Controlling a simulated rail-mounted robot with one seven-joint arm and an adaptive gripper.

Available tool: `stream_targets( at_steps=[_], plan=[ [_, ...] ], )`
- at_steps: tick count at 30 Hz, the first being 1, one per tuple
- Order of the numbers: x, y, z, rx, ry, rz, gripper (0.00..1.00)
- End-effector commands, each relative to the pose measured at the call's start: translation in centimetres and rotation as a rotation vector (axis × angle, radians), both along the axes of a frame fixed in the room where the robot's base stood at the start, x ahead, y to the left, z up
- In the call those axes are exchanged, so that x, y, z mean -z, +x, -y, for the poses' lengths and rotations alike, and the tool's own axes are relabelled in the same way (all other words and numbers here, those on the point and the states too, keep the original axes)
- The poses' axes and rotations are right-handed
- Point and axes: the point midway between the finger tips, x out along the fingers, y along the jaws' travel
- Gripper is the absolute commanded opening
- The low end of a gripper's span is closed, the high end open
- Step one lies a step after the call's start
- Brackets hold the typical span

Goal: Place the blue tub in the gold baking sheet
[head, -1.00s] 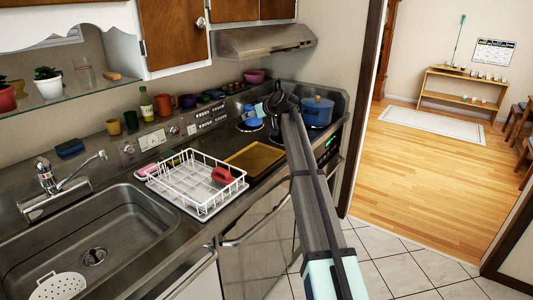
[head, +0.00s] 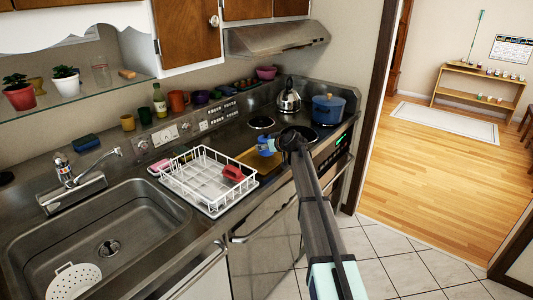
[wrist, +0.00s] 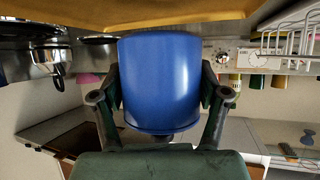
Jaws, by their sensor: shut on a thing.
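The blue tub (wrist: 160,75) is gripped between the two dark fingers of my gripper (wrist: 161,96) in the wrist view. In the head view the tub (head: 266,145) shows at the end of my arm, and my gripper (head: 284,146) is partly hidden by the arm. The gold baking sheet (head: 246,158) lies flat on the counter between the dish rack and the burners. The tub is at the sheet's far right part, over it in the picture. The sheet (wrist: 150,14) fills the top of the upside-down wrist view, close to the tub; I cannot tell whether they touch.
A white dish rack (head: 205,183) with a red item (head: 233,173) stands left of the sheet. A kettle (head: 288,97) and a blue pot (head: 328,108) stand on the hob behind. Cups line the back ledge. The sink (head: 100,240) is at the left.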

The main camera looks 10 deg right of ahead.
Motion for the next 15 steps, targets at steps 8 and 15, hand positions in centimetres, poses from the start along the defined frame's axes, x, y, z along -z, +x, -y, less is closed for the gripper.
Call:
stream_targets(
  at_steps=[8, 15],
  plan=[
    [2.1, 0.0, 0.0, 0.001, 0.000, 0.000, 0.22],
    [4.3, 0.0, 0.0, 0.002, 0.000, 0.002, 0.22]
  ],
)
